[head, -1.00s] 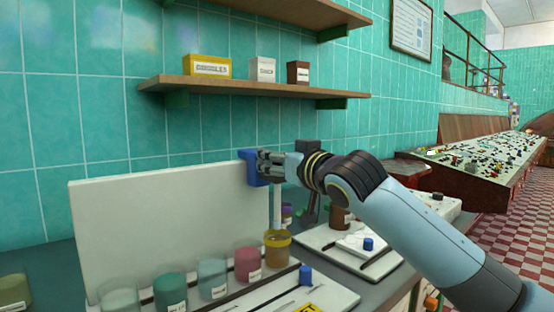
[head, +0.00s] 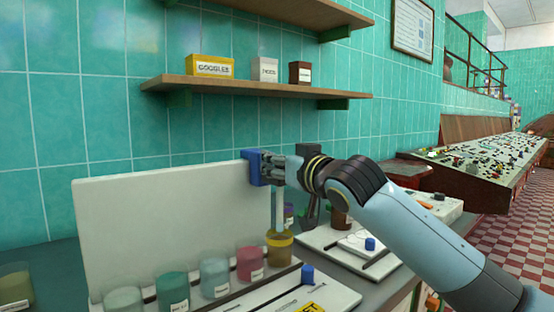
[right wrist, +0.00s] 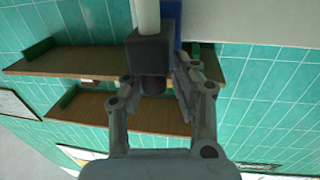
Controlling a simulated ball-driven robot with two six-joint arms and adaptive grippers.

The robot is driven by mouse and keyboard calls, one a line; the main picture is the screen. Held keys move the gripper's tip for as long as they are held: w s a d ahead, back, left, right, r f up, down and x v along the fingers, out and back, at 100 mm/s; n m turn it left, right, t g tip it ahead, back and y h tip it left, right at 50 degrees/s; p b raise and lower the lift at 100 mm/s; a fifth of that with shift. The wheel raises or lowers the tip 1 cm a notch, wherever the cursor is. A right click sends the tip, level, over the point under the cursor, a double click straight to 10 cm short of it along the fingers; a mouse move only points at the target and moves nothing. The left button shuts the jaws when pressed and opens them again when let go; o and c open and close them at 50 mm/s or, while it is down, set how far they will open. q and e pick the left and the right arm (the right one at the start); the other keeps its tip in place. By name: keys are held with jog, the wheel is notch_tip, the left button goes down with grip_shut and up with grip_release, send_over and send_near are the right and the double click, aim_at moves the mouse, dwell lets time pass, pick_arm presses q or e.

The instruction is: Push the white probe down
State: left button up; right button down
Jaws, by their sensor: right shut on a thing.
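The white probe (head: 279,208) hangs upright in front of the white panel. Its lower end reaches the amber jar (head: 280,247) with a yellow rim; I cannot tell how deep its tip is. A blue bracket (head: 252,166) sits at the panel's upper right corner, beside the probe's top. My right gripper (head: 276,168) is shut on the probe's top. In the right wrist view the fingers (right wrist: 160,85) are around a dark block (right wrist: 148,48), from which the white shaft (right wrist: 146,12) extends to the picture's top. My left gripper is not in view.
Several coloured jars stand in a row left of the amber one, including a pink jar (head: 250,264). The white panel (head: 165,225) stands behind them. A blue knob (head: 307,274) is in front. A shelf (head: 250,88) with small boxes hangs above.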

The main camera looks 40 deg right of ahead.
aim_at(281, 193)
notch_tip(281, 193, down, 7)
jog(key=shift+d+b, duration=0.15)
jog(key=shift+b, duration=0.75)
jog(key=c, duration=1.5)
grip_release()
jog(key=o, duration=0.4)
jog(key=shift+s+d, duration=0.15)
jog(key=shift+d, duration=0.2)
jog(key=shift+a, duration=0.1)
jog(key=shift+r, duration=0.1)
